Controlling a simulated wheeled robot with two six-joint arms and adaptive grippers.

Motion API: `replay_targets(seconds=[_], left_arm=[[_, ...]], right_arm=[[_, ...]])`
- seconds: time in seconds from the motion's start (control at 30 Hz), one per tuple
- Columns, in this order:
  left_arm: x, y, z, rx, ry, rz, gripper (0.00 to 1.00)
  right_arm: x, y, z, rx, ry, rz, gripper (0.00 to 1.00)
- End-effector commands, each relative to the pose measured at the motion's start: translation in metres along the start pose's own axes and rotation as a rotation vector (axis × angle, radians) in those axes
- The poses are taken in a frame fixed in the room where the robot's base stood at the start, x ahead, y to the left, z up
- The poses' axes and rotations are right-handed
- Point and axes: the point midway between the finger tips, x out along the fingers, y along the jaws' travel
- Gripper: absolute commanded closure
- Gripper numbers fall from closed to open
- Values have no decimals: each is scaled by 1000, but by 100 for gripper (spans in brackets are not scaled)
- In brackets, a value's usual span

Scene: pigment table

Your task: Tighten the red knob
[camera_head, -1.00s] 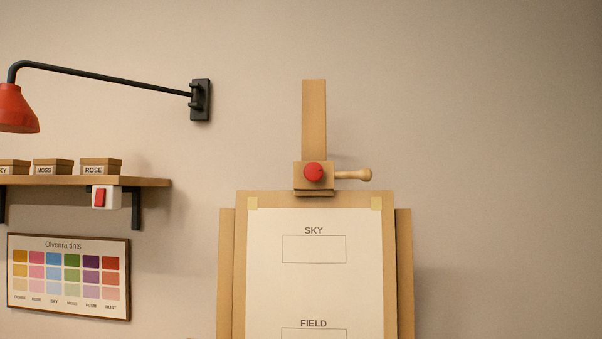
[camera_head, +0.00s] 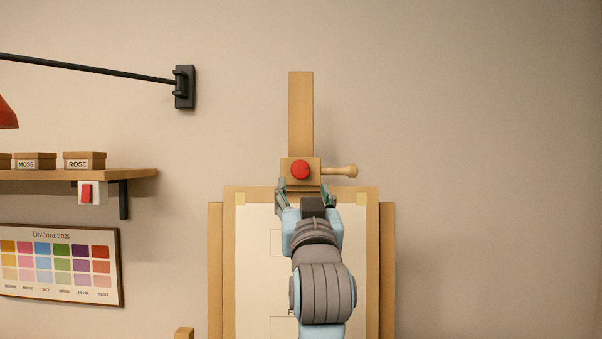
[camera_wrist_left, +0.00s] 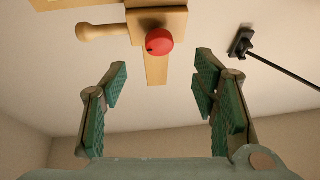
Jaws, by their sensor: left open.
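The red knob (camera_head: 300,170) sits on the front of a wooden block (camera_head: 287,178) on the easel's upright post (camera_head: 301,112). In the left wrist view the red knob (camera_wrist_left: 159,41) shows with a dark spot on its face. My left gripper (camera_head: 303,188) is in front of the easel, just below the knob. Its fingers are spread wide and hold nothing. In the left wrist view the knob lies beyond the two green-padded fingers (camera_wrist_left: 160,80), apart from both. My right gripper is not in view.
A wooden handle (camera_head: 342,170) sticks out to the right of the block. The paper (camera_head: 255,290) on the easel is partly hidden by my arm. A shelf (camera_head: 80,175) with boxes, a red switch (camera_head: 87,193), a tint chart and a lamp arm (camera_head: 90,67) are at left.

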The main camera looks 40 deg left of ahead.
Motion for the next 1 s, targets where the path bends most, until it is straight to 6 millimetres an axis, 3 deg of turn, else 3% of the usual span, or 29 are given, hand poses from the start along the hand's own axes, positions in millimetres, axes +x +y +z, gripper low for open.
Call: replay_targets(seconds=[0.1,0.3,0.47,0.7,1.0], left_arm=[[40,-1,-6,6,-2,-3,46],[82,0,-4,3,-3,0,46],[93,0,-2,1,-2,1,46],[94,0,0,0,-1,1,46],[94,0,0,1,-1,1,92]], right_arm=[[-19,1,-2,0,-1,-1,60],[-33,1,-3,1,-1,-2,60],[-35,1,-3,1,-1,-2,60],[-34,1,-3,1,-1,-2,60],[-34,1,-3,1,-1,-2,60]])
